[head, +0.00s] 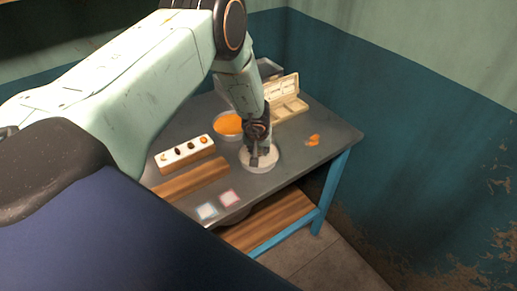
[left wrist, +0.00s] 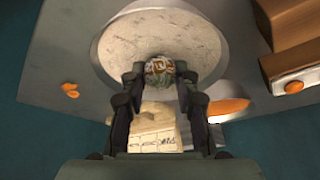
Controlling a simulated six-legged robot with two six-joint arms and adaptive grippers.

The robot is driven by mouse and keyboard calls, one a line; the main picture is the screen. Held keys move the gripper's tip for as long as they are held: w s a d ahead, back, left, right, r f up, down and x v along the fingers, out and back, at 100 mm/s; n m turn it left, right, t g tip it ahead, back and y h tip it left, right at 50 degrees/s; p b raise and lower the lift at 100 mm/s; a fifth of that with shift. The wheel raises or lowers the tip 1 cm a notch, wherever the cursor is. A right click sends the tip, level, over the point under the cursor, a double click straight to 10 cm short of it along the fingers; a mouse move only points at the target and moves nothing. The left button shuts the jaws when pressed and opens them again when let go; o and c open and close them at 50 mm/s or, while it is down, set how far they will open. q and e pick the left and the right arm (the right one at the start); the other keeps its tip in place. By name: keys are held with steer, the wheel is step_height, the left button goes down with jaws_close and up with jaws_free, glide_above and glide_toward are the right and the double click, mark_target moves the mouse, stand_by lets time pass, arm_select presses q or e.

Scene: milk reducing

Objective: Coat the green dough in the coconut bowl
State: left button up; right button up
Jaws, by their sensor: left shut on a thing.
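My left gripper (head: 257,158) reaches down into the white coconut bowl (head: 268,165) near the table's front edge. In the left wrist view its fingers are shut on a small round dough ball (left wrist: 159,68), patchy green, whitish and brown. The ball is at the rim side of the bowl's pale, speckled inside (left wrist: 155,35) in that view. I cannot tell whether it touches the coconut. In the head view the ball is hidden by the gripper. My right gripper is in neither view.
A bowl of orange stuff (head: 227,124) stands just behind left. An open wooden box (head: 288,103) is behind; orange pieces (head: 313,140) lie right.

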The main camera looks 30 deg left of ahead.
arm_select(q)
steer(key=shift+r+p, duration=1)
steer(key=shift+r, duration=1.25)
steer(key=shift+r, duration=2)
